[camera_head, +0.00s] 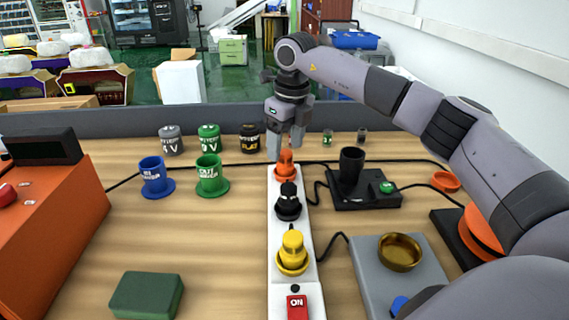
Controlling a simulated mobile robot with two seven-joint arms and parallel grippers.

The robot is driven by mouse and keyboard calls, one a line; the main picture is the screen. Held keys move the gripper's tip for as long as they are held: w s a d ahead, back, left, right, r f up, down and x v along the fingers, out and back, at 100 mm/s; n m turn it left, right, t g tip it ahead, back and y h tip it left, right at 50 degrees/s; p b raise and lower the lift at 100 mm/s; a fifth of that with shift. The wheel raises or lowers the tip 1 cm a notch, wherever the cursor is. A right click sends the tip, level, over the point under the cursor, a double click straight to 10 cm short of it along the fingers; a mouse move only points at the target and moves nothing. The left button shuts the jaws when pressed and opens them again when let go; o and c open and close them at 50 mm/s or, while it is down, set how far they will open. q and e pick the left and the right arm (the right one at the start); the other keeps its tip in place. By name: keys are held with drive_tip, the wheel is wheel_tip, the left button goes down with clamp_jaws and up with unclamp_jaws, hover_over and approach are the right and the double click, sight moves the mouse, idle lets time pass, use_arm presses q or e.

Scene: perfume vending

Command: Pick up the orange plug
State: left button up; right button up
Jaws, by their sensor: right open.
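The orange plug (285,167) stands upright at the far end of a white power strip (281,273) on the wooden table. My right gripper (286,145) comes down from above and sits just over and around the top of the plug, fingers pointing down. It is open, with one finger at each side; whether a finger touches the plug cannot be told. A black plug (288,203) and a yellow plug (292,255) stand nearer on the same strip. My left gripper does not show.
A black device with a cup (351,166) stands right of the strip, and a grey scale with a brass bowl (400,252) nearer. Blue (154,177) and green (211,176) containers stand left. An orange box (48,215) fills the left edge. Cables cross the table.

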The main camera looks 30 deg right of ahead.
sight(286, 152)
drive_tip(key=shift+w+f, duration=0.15)
drive_tip(key=shift+f, duration=1.4)
drive_tip(key=c, duration=1.2)
drive_tip(key=shift+r, duration=0.1)
wheel_tip(286, 152, up, 20)
drive_tip(key=p, duration=0.1)
drive_tip(key=shift+p, duration=0.35)
